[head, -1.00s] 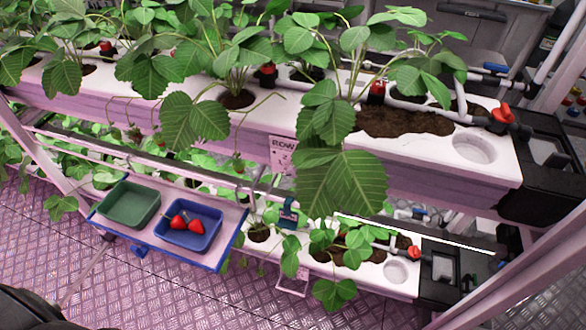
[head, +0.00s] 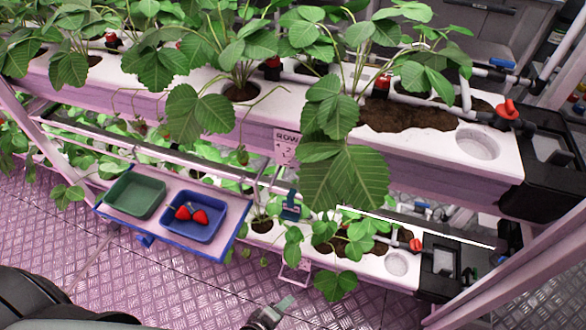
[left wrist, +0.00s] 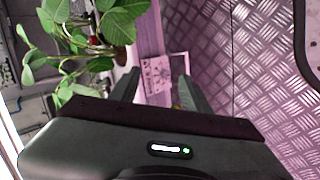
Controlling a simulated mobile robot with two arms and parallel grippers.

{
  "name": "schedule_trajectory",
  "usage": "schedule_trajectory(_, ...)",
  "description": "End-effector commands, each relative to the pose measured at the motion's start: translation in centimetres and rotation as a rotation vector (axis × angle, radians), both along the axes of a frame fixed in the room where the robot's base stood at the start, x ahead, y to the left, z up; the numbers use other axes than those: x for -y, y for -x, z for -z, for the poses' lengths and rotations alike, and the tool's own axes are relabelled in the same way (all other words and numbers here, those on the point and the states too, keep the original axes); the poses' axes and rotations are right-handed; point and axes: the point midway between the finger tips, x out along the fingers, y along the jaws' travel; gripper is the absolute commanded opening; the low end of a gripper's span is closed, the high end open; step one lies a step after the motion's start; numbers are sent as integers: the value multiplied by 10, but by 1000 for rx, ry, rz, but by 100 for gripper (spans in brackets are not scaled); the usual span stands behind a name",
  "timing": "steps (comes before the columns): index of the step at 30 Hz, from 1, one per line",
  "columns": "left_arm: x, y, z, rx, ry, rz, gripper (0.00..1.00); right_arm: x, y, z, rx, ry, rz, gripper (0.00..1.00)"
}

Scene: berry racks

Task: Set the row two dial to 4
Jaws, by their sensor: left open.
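The row 2 sign plate (head: 287,147) hangs on the front of the upper white planter (head: 240,115). A numbered dial face cannot be made out in the head view. In the left wrist view, a pale plate with dark markings (left wrist: 156,74) shows between and beyond my fingers; its markings are too small to read. A red valve handle (head: 508,110) is at the right end of the upper planter. My left gripper (head: 282,306) is low at the bottom of the head view, below the sign and apart from it. Its fingers also show in the left wrist view (left wrist: 158,85), open and empty.
A shelf (head: 120,225) holds a green tray (head: 138,196) and a blue tray (head: 193,217) with red strawberries. A lower planter (head: 375,265) with another red valve handle (head: 416,245) is at right. Large leaves (head: 345,180) hang right of the sign. The metal floor in front is clear.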

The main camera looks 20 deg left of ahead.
Motion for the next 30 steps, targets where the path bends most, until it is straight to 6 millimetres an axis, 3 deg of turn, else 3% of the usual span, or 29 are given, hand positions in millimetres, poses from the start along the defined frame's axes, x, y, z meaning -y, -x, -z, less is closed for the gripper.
schedule_trajectory(1, 7, -29, -46, 63, 164, -145, 47, 0, 0, -4, 0, 0, 0, 85)
schedule_trajectory(3, 11, -61, -107, 134, 414, -334, 47, 0, 0, -6, 0, 0, 0, 85)
schedule_trajectory(6, 6, -95, -196, 217, 791, -557, 47, 0, 0, -9, 0, 0, 0, 85)
schedule_trajectory(9, -5, -112, -275, 271, 1143, -709, 47, 0, 0, -11, 0, 0, 0, 85)
schedule_trajectory(13, -21, -119, -347, 298, 1489, -812, 47, 0, 0, -13, 1, 0, 0, 85)
schedule_trajectory(15, -27, -120, -370, 301, 1604, -836, 47, 0, 0, -13, 1, 0, 0, 85)
schedule_trajectory(18, -31, -121, -386, 301, 1687, -851, 47, 0, 0, -15, 1, 0, 0, 85)
schedule_trajectory(23, -32, -138, -391, 301, 1704, -853, 47, 0, 0, -24, 1, 0, 0, 85)
schedule_trajectory(30, -30, -177, -390, 300, 1699, -851, 47, 0, 0, -37, 1, 0, 0, 85)
